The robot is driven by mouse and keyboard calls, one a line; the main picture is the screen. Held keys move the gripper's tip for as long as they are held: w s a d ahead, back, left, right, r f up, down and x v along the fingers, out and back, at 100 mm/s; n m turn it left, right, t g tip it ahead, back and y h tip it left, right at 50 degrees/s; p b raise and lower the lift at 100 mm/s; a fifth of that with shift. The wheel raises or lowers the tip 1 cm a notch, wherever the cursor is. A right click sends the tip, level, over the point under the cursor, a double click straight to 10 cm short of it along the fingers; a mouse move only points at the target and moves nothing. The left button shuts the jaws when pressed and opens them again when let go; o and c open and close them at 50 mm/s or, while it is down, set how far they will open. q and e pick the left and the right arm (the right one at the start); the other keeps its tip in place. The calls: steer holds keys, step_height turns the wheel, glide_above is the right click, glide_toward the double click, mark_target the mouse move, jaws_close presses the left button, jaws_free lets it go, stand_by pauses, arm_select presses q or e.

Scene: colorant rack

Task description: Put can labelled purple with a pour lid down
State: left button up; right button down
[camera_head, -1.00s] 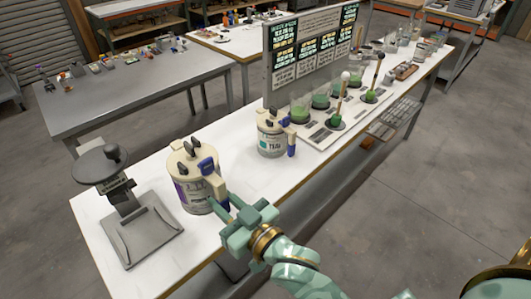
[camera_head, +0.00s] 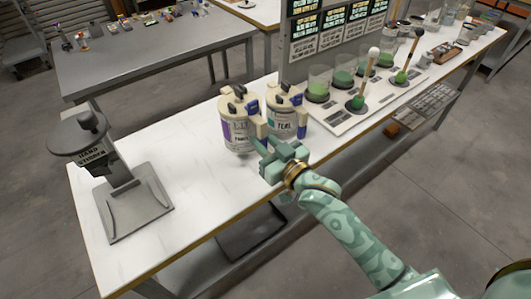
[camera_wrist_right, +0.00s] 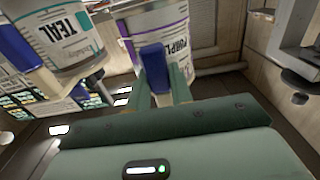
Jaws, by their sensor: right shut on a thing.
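The can labelled purple (camera_head: 236,131) has a cream pour lid with a blue part and a purple-and-white label. It is upright over the white bench, left of the can labelled teal (camera_head: 291,126) and very close to it. I cannot tell whether its base touches the bench. My right gripper (camera_head: 262,146) is shut on the blue-and-cream handle of the purple can. In the right wrist view, the purple can (camera_wrist_right: 165,22) is behind the fingers, with the blue handle (camera_wrist_right: 154,65) between them; the teal can (camera_wrist_right: 70,40) is to its left. My left gripper is out of view.
A hand stirrer (camera_head: 125,180) stands at the near left end of the bench (camera_head: 190,205). Bare bench lies between it and the purple can. Beakers and stirring rods (camera_head: 371,70) stand on a tray to the right, by an upright display panel (camera_head: 337,35).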

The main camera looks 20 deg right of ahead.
steer(key=shift+w+d+f+b, duration=0.2)
steer(key=shift+w+d+f, duration=0.05)
steer(key=shift+w+f, duration=0.25)
steer(key=shift+w+d+f+b, duration=0.25)
steer(key=shift+w+f, duration=0.1)
steer(key=shift+f, duration=0.2)
step_height(320, 180, down, 3)
steer(key=shift+w+f+b, duration=0.1)
steer(key=shift+f+b, duration=0.05)
steer(key=shift+b, duration=0.5)
steer(key=c, duration=1.6)
jaws_free()
steer(key=shift+f, duration=0.15)
steer(key=shift+c, duration=0.2)
steer(key=o, duration=0.4)
